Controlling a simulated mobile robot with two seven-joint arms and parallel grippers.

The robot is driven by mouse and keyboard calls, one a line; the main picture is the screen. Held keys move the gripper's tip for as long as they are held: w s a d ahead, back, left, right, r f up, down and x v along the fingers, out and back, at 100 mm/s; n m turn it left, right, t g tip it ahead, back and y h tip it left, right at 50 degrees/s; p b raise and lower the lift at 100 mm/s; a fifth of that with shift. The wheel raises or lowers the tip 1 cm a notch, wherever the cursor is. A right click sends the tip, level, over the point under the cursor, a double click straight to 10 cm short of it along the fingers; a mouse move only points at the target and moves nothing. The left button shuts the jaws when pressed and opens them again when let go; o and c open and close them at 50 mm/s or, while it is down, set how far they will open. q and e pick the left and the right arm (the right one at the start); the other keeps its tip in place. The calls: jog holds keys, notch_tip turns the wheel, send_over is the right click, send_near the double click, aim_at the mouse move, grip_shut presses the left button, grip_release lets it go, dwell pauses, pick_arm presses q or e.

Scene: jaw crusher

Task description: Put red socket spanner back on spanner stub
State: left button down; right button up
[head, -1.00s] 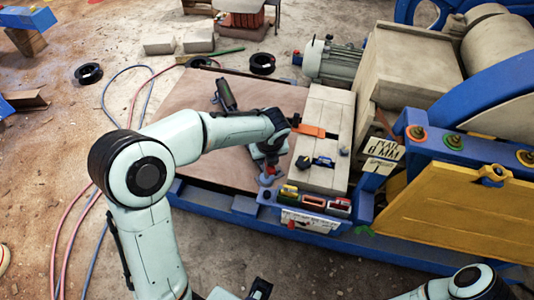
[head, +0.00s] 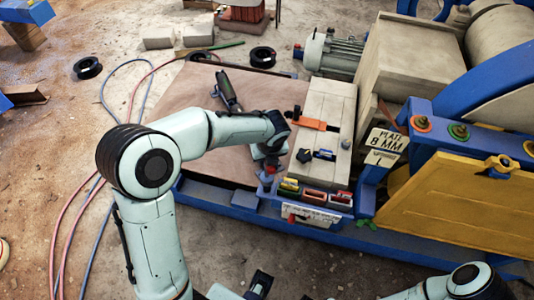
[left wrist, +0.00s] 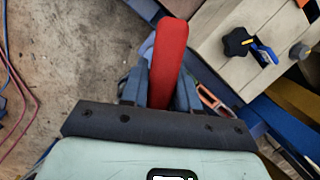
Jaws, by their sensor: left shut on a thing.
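My left gripper (head: 268,172) is shut on the red socket spanner. It reaches down beside the front left corner of the pale block on the blue frame. In the left wrist view the spanner's long red handle (left wrist: 169,55) stands up between the two fingers. Only a small bit of red shows at the fingertips in the head view. The spanner's socket end is hidden, and I cannot pick out the stub or tell if the two touch. A dark gripper part (head: 260,284) at the bottom edge looks like my right gripper, mostly cut off.
The pale block (head: 325,110) carries an orange bar (head: 309,124) and a black knob (head: 304,155). Small coloured holders (head: 314,196) line the blue frame's front edge. A "PLATE 8 MM" sign (head: 386,141) and yellow panel (head: 465,195) stand right. Hoses lie on the floor left.

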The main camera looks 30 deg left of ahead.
pick_arm(q)
jog(key=shift+f, duration=0.5)
jog(key=shift+f+b, duration=1.2)
jog(key=shift+f, duration=0.75)
jog(key=shift+f+b, duration=0.85)
jog(key=shift+f, duration=0.25)
jog(key=c, duration=0.8)
grip_release()
jog(key=shift+o, duration=0.2)
